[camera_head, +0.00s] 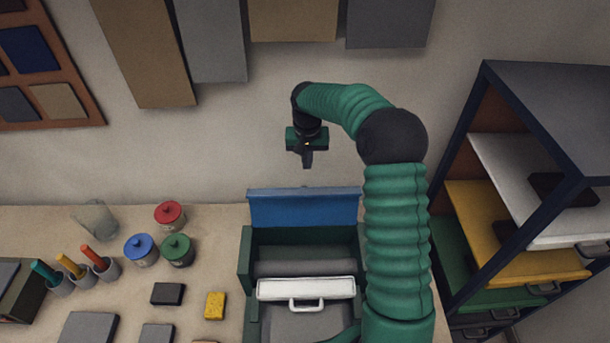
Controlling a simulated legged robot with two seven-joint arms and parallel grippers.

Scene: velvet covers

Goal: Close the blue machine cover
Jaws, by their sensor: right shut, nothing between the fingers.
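The blue machine cover (303,208) stands raised at the back of a dark green machine (247,262) on the table. The machine's inside shows, with a grey roller and a white bar with a handle (306,289). My right gripper (307,162) is shut and empty. It shows above the cover's top edge in the picture, with a gap between them, fingers pointing down. My right arm comes up along the machine's right side and hides part of that side. My left gripper is not in view.
Red, blue and green lidded jars (169,214), a glass (95,220), several cups with coloured sticks (101,266) and small blocks (215,305) lie left of the machine. A shelf rack (540,75) with coloured trays stands at right. Panels hang on the back wall.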

